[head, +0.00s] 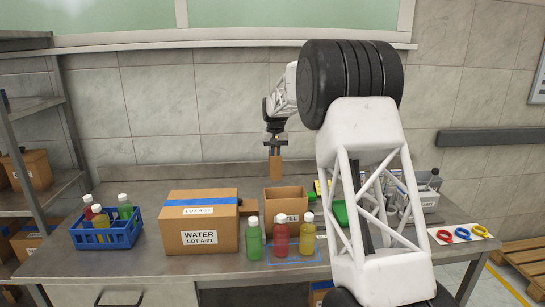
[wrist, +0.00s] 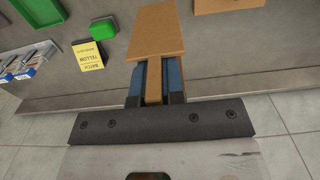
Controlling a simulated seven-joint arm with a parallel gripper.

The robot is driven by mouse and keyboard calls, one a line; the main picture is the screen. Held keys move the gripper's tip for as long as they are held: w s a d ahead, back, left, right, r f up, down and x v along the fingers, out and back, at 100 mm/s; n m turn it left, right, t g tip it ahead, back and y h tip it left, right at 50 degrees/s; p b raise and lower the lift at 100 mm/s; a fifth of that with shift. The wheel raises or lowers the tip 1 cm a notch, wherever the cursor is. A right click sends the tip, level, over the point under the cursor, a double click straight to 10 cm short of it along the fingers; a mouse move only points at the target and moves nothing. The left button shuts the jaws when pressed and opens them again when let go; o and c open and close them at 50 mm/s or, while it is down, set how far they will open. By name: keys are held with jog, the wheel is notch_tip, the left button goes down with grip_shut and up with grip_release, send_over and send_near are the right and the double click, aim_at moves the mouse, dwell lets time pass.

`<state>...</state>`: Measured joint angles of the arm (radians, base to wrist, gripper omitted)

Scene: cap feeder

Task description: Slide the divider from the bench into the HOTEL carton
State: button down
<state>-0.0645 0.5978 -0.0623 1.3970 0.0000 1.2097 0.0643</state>
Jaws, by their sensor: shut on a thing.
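A brown cardboard divider (head: 275,170) hangs below my gripper (head: 274,147), behind and above the open carton. My gripper is shut on it. In the wrist view the divider (wrist: 155,35) is a flat brown panel with a narrower part between the fingers of my gripper (wrist: 156,80). The open brown carton (head: 270,204) stands on the bench (head: 150,267). The divider's lower edge is close above the carton's back rim in the picture; the gap in depth is hard to tell.
A closed WATER carton (head: 198,240) stands left of the open carton. Green (head: 254,240), red (head: 281,238) and yellow (head: 307,237) bottles stand in front of it. A blue crate (head: 105,235) with bottles is at left. A yellow card (wrist: 90,55) lies beyond the gripper.

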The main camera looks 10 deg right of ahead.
jog(key=s+d+r, duration=0.1)
jog(key=s+r, duration=0.2)
jog(key=s, duration=0.4)
jog(key=s+d+r, duration=0.1)
jog(key=s+r, duration=0.2)
jog(key=s, duration=0.5)
jog(key=shift+s+r, duration=0.25)
jog(key=shift+r, duration=0.05)
jog(key=shift+d, duration=0.1)
jog(key=shift+f, duration=2)
jog(key=shift+f, duration=0.15)
jog(key=shift+f, duration=2.05)
jog(key=shift+f, duration=0.2)
jog(key=shift+f, duration=3.55)
jog(key=shift+f, duration=0.25)
